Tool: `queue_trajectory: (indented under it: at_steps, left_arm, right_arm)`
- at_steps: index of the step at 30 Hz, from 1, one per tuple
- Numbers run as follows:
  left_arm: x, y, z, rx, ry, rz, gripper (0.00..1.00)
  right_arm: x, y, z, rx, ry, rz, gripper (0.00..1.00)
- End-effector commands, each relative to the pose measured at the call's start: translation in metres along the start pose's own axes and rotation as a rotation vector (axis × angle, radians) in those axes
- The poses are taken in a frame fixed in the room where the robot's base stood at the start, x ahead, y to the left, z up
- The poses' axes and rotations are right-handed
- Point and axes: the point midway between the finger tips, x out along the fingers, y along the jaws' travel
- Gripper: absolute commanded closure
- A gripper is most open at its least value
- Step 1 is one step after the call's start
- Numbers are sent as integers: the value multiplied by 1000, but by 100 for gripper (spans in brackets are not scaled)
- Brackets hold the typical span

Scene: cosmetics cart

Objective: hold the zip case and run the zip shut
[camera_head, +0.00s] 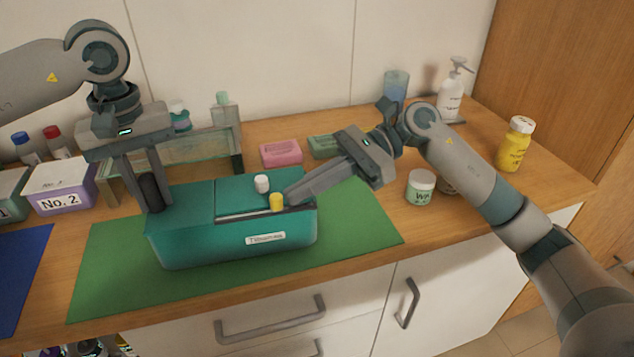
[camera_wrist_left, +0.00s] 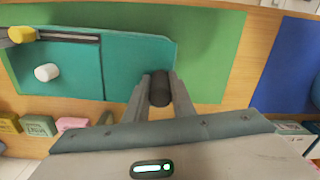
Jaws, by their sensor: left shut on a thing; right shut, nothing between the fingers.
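The teal zip case (camera_head: 190,245) lies on a green mat (camera_head: 95,290), with a white label on its front. A dark zip track (camera_head: 250,217) runs along its top front edge. A yellow piece (camera_head: 277,202) sits at the track, and a white knob (camera_head: 262,183) stands on the top. My left gripper (camera_head: 150,195) is shut on a black grip (camera_wrist_left: 160,88) at the case's left end. My right gripper (camera_head: 290,198) is shut with its fingertips beside the yellow piece. Whether they touch it is hard to tell.
A No. 2 box (camera_head: 62,187) stands left of the mat, near a blue mat (camera_head: 22,265). Behind the case are a glass shelf (camera_head: 185,150) and a pink soap (camera_head: 281,153). A jar (camera_head: 420,187) and a yellow bottle (camera_head: 514,145) stand at the right.

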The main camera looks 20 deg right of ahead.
Motion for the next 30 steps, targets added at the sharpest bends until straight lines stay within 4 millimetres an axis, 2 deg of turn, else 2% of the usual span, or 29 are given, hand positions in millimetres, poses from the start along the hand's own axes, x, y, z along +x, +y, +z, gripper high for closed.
queue_trajectory:
  at_steps: [13,17,24,30]
  left_arm:
    - [-1,0,0,0,1,2,100]
    - [-1,0,0,0,1,2,100]
    - [-1,1,0,0,1,2,100]
    - [-1,1,0,0,1,2,100]
  right_arm:
    - [6,-1,2,0,0,2,100]
    - [25,-4,8,-3,-1,4,100]
    - [72,-14,23,-2,0,3,100]
    - [79,-16,25,0,0,1,100]
